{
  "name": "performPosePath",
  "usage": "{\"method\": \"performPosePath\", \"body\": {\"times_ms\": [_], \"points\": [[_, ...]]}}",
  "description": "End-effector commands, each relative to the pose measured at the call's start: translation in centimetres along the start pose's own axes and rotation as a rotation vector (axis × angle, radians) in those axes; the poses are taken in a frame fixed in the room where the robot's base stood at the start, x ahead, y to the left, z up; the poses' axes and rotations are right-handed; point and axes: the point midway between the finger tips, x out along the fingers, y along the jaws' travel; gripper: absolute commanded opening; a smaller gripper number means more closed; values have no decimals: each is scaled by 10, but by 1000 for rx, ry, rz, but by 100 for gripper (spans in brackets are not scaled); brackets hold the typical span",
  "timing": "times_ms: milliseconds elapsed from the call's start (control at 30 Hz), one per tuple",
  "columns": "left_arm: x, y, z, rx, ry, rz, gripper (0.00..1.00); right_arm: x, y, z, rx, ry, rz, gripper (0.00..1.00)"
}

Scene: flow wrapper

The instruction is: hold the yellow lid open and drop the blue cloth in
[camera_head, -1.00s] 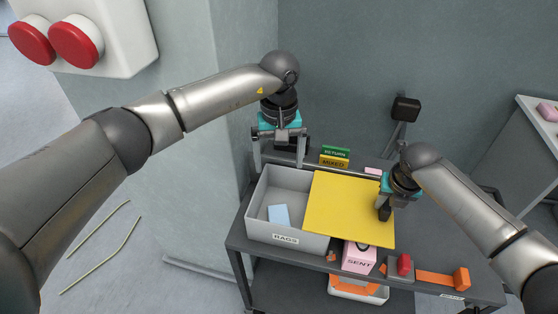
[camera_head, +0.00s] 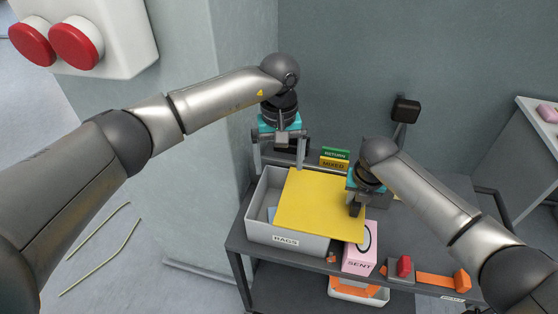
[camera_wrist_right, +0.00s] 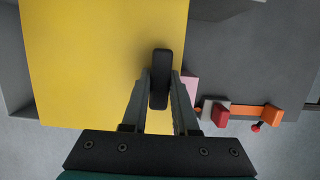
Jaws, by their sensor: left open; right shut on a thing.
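The yellow lid (camera_head: 318,205) lies over the right and middle part of the grey bin labelled RAGS (camera_head: 285,241), leaving a gap at the bin's left. The blue cloth (camera_head: 272,214) is inside the bin; only a small strip shows beside the lid's left edge. My right gripper (camera_head: 355,211) is shut on the lid's dark handle near its right edge. In the right wrist view the handle (camera_wrist_right: 160,80) stands between the fingers over the lid (camera_wrist_right: 85,65). My left gripper (camera_head: 279,169) is open and empty above the bin's back left edge.
A pink SENT box (camera_head: 359,257) stands right of the bin, with a red block (camera_head: 404,266) and an orange part (camera_head: 461,281) further right on the dark cart. Green RETURN and yellow MIXED signs (camera_head: 335,158) stand behind. A white bin with orange contents (camera_head: 358,291) sits below.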

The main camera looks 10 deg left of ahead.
Motion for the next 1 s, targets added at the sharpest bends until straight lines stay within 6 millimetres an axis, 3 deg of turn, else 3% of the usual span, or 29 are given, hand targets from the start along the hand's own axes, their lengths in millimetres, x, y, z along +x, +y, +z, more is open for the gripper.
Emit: {"method": "performPosePath", "body": {"times_ms": [733, 1000], "points": [[14, 0, 0, 0, 0, 0, 100, 0, 60, 2, 0, -6, 0, 0], [17, 0, 0, 0, 0, 0, 100, -1, 70, 2, 1, -7, -1, 0]]}}
